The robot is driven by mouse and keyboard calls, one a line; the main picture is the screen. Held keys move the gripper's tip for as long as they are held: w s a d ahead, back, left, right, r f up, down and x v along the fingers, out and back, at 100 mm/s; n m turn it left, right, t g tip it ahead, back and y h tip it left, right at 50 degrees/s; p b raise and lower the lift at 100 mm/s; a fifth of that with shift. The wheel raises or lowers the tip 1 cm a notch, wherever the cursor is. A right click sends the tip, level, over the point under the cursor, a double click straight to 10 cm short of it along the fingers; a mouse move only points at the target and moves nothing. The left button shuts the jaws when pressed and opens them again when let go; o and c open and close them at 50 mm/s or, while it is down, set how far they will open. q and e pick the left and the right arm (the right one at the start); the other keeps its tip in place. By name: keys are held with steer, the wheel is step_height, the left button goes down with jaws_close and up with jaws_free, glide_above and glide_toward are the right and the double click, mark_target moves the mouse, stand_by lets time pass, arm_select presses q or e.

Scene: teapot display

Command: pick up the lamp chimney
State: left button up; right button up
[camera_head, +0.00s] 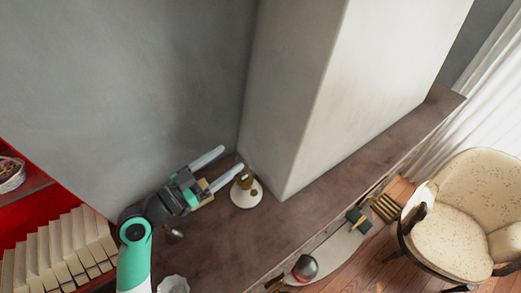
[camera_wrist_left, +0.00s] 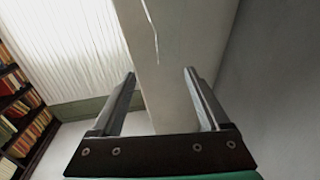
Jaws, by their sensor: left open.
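A small lamp (camera_head: 247,195) with a round white base and brass-coloured parts stands on the brown ledge (camera_head: 300,215), beside the pale pillar. I cannot make out a clear glass chimney on it. My left gripper (camera_head: 230,161) is open, its two fingers pointing right and upward in the head view, close by the lamp's top. In the left wrist view my open fingers (camera_wrist_left: 160,78) show nothing clearly held between them. A thin bright line (camera_wrist_left: 152,36) runs there against the pillar; I cannot tell whether it is a glass edge. My right gripper is not in view.
The pale pillar (camera_head: 325,90) rises right behind the lamp, and a grey wall (camera_head: 130,70) stands behind my left arm. A row of books (camera_head: 60,250) is at lower left. A white scalloped object (camera_head: 172,284) sits near my arm. The ledge right of the lamp is clear.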

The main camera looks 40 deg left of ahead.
mark_target(237, 147)
arm_select(q)
steer(key=shift+y, duration=0.4)
steer(key=w+b, duration=0.2)
steer(key=w, duration=0.1)
steer(key=w+a+f+b, duration=0.1)
steer(key=shift+w+f+b, duration=0.1)
steer(key=shift+w+b, duration=0.05)
steer(key=shift+b, duration=0.25)
steer(key=shift+w, duration=0.6)
steer(key=w, duration=0.2)
steer(key=w+p, duration=0.1)
steer(key=w, duration=0.1)
steer(key=shift+d+r, duration=0.25)
steer(key=shift+r, duration=0.05)
steer(key=shift+w+f+n, duration=0.1)
steer(key=shift+w+n, duration=0.2)
steer(key=shift+w, duration=0.05)
jaws_close()
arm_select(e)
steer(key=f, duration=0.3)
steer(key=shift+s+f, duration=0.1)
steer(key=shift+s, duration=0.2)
